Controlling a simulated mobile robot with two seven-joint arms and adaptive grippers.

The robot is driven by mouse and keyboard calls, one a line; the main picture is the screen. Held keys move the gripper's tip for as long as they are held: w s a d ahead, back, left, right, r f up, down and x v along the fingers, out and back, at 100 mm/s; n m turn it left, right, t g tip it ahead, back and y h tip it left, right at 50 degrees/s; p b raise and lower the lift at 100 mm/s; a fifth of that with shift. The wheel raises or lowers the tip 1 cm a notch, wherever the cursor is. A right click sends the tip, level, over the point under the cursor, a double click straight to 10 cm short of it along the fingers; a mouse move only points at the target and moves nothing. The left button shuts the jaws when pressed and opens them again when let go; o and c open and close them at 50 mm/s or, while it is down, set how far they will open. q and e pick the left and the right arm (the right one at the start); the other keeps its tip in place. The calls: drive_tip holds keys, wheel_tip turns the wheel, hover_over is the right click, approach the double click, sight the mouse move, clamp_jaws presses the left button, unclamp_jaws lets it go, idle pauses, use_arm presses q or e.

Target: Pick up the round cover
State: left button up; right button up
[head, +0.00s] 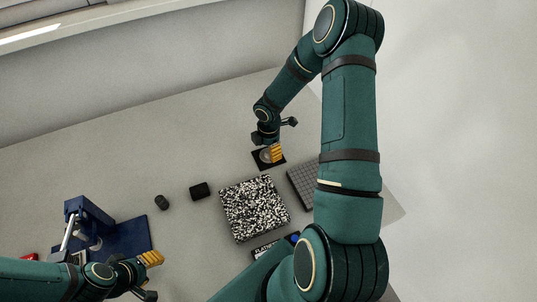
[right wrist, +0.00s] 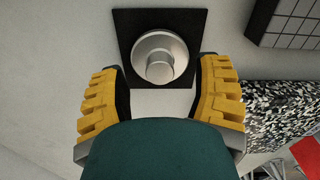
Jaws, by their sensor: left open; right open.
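The round cover (right wrist: 160,57) is a silver disc with a raised round knob, lying on a black square pad (right wrist: 125,22) in the right wrist view. In the head view it shows small and partly hidden by my right gripper (head: 273,153). In the right wrist view my right gripper (right wrist: 162,72) is open, its yellow-padded fingers on either side of the cover's near edge, with nothing between them that is clearly held. Whether they touch the cover cannot be told. My left gripper (head: 151,274) is open and empty at the lower left, far from the cover.
A black-and-white speckled block (head: 254,208) stands near the pad, with a grey gridded tray (head: 303,187) beside it. A blue fixture (head: 125,235) is near my left gripper. The back-left table is clear.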

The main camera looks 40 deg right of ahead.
sight(268, 151)
drive_tip(key=shift+f, duration=0.95)
clamp_jaws()
drive_tip(key=shift+r, duration=0.1)
wheel_tip(268, 151, up, 10)
drive_tip(key=c, duration=1.1)
unclamp_jaws()
clamp_jaws()
